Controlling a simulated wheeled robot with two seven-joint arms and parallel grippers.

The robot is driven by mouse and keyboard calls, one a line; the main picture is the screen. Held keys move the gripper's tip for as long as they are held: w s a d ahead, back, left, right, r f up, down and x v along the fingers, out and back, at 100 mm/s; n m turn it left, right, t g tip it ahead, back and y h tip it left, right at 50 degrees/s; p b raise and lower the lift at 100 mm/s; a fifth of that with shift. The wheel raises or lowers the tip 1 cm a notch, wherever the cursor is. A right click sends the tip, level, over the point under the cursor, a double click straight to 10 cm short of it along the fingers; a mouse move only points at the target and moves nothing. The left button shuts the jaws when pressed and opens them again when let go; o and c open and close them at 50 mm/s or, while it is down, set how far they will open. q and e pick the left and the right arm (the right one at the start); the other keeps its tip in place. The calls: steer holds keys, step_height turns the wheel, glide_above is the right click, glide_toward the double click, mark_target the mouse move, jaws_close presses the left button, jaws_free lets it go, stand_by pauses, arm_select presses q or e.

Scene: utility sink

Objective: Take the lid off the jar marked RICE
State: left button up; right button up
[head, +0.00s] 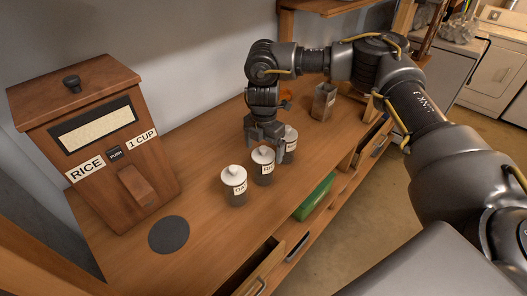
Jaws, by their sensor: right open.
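Three small dark jars with white knobbed lids stand upright in a row on the wooden counter: the near jar (236,187), the middle jar (264,168) and the far jar (290,146). The middle jar's label seems to read RICE, but the print is too small to be sure; the other labels I cannot read surely. All three lids appear to be on. My right gripper (266,142) points down, open, just above and behind the middle jar and beside the far jar, partly covering the far one. I cannot tell whether it touches either. My left gripper is out of view.
A large wooden dispenser (145,190) marked RICE and 1 CUP stands at the left. A dark round disc (169,235) lies before it. A green box (314,197) sits below the counter's edge, near an open drawer (262,268).

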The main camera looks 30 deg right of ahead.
steer(key=shift+a, duration=0.1)
steer(key=shift+c, duration=0.4)
steer(key=c, duration=1)
